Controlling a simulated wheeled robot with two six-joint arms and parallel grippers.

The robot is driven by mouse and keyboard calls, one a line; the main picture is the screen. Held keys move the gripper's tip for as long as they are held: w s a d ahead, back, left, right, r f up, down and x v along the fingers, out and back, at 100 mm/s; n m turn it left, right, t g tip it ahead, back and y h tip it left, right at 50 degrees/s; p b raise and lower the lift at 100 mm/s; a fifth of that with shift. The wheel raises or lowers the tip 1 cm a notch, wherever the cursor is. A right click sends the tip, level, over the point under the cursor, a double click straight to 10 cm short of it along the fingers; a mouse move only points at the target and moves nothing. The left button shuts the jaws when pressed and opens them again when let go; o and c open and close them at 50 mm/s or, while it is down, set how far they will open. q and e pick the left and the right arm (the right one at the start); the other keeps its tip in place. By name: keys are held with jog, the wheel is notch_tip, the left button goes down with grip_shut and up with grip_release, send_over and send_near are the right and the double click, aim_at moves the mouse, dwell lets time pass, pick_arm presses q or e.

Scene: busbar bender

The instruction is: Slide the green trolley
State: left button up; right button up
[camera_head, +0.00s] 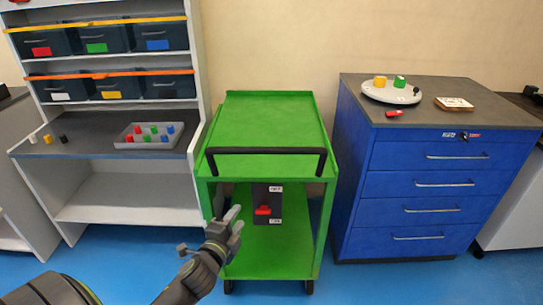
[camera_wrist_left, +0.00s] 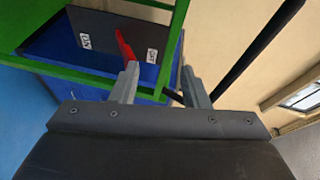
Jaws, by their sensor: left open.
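The green trolley (camera_head: 273,122) stands between the shelf unit and the blue cabinet. A black handle bar (camera_head: 265,151) runs across its near side. Below the top, a dark panel (camera_head: 266,190) with white labels carries a red lever (camera_head: 263,210). My left gripper (camera_head: 231,222) is at the trolley's near left, below handle height, open and empty. In the left wrist view my left gripper (camera_wrist_left: 160,78) shows two spread fingers. The red lever (camera_wrist_left: 124,47) appears beyond one finger there, and a black bar (camera_wrist_left: 262,55) passes beyond the other. I cannot tell whether the gripper touches the trolley.
The shelf unit (camera_head: 130,193) on the left holds several bins and a tray (camera_head: 150,136) of coloured blocks. The blue cabinet (camera_head: 415,215) on the right bears a white round plate (camera_head: 391,94) and small items. Blue floor (camera_head: 270,293) is clear in front.

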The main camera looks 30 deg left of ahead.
pick_arm(q)
notch_tip(320, 180, up, 12)
jog(key=d+f+m+t+b, duration=0.1)
jog(key=d+m+t, duration=0.2)
jog(key=t, duration=0.1)
jog(key=p+x, duration=0.2)
jog(key=x, duration=1.5)
jog(key=shift+f+g+h, duration=0.2)
jog(key=shift+g+h, duration=0.1)
grip_shut()
